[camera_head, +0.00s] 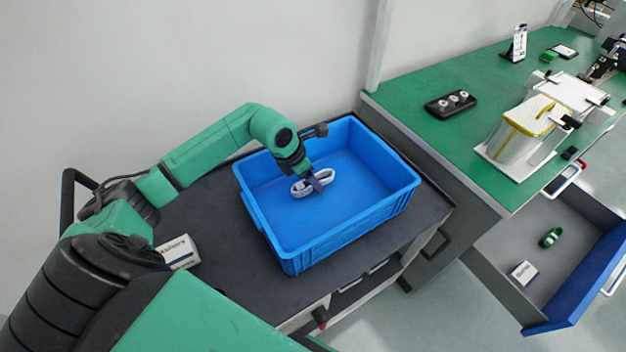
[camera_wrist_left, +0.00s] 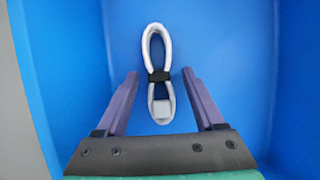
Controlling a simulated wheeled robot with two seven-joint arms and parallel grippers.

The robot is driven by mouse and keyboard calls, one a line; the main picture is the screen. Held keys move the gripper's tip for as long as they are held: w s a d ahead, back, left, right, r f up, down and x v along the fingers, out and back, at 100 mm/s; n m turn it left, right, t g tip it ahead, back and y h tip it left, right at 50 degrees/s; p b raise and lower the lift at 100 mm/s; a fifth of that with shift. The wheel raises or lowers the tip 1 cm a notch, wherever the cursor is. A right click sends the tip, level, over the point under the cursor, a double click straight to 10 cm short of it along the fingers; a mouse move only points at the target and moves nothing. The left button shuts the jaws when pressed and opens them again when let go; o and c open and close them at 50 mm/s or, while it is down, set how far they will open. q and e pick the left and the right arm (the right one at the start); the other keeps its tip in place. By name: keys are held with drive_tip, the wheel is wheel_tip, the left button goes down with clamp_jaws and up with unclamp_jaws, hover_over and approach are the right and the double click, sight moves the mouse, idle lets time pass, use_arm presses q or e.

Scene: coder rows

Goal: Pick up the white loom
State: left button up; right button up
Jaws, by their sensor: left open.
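The white loom (camera_head: 327,176) is a looped white cable bundle lying on the floor of the blue bin (camera_head: 298,258). In the left wrist view the loom (camera_wrist_left: 152,47) stands lengthwise, with a black band around its middle and a pale connector at its lower end. My left gripper (camera_head: 316,186) is down inside the bin at the loom. In the left wrist view its two purple fingers (camera_wrist_left: 160,75) are open, one on each side of the loom's lower part, with a gap on both sides. My right gripper is not in view.
The bin stands on a dark cart top (camera_head: 220,262), with a small white box (camera_head: 180,251) to its left. A green table (camera_head: 420,75) at the right holds a black tray (camera_head: 450,103) and a white container (camera_head: 522,130). The bin walls surround my gripper.

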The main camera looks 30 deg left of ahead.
use_arm(q)
clamp_jaws()
